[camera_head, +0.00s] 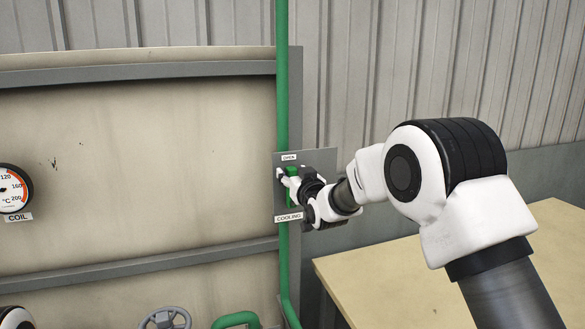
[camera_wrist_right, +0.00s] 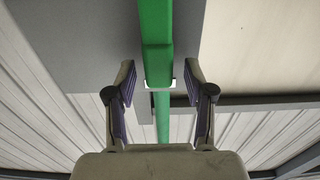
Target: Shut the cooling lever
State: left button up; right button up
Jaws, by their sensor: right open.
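The green cooling lever (camera_head: 292,170) is on a grey panel (camera_head: 310,161) on the green pipe, between an "OPEN" label above and a "COOLING" label below. My right gripper (camera_head: 284,181) is at the lever and hides much of it. In the right wrist view, a wide green bar (camera_wrist_right: 156,40), which looks like the lever, runs down from the top between the two spread fingertips (camera_wrist_right: 159,72). Gaps show on both sides, so the fingers are open and not clamped on it. The lever's exact angle is hard to tell. My left gripper is not in view.
The green pipe (camera_head: 282,90) runs vertically beside the large beige press panel (camera_head: 140,170). A coil gauge (camera_head: 13,188) is at the left and a grey handwheel (camera_head: 165,318) at the bottom. A wooden table (camera_head: 400,275) stands below my right arm.

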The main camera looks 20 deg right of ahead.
jog(key=shift+w+d, duration=0.1)
grip_shut()
jog(key=shift+d+f, duration=0.1)
jog(key=d+f+m+b, duration=0.7)
jog(key=d+f+m, duration=0.1)
jog(key=m, duration=1)
jog(key=shift+w+f, duration=0.15)
dwell(0.4)
jog(key=shift+f, duration=0.1)
grip_release()
